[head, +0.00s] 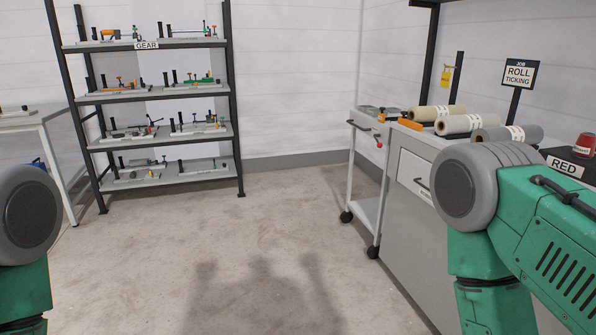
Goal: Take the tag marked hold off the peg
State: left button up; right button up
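A small yellow tag (445,77) hangs from a peg on a dark upright post (456,78), behind the bench at the right. Its writing is too small to read. The peg itself is tiny and hard to make out. Neither of my grippers is in view; only green and grey parts of my arms show at the left and right edges. The tag is well beyond my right arm, with nothing touching it.
Rolls of fabric (472,124) lie on the grey bench (408,210), near a sign reading "JOB ROLL TICKING" (519,74). A wheeled cart (368,212) stands at the bench's far end. A gear rack (236,125) stands at the back left. The middle floor is clear.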

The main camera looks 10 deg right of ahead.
aim_at(445, 81)
jog(key=i, duration=4.1)
jog(key=i+z, duration=0.2)
jog(key=i, duration=0.3)
jog(key=i+j+z, duration=0.2)
jog(key=i, duration=0.3)
jog(key=i+j+z, duration=0.2)
jog(key=i, duration=0.3)
jog(key=z, duration=2.2)
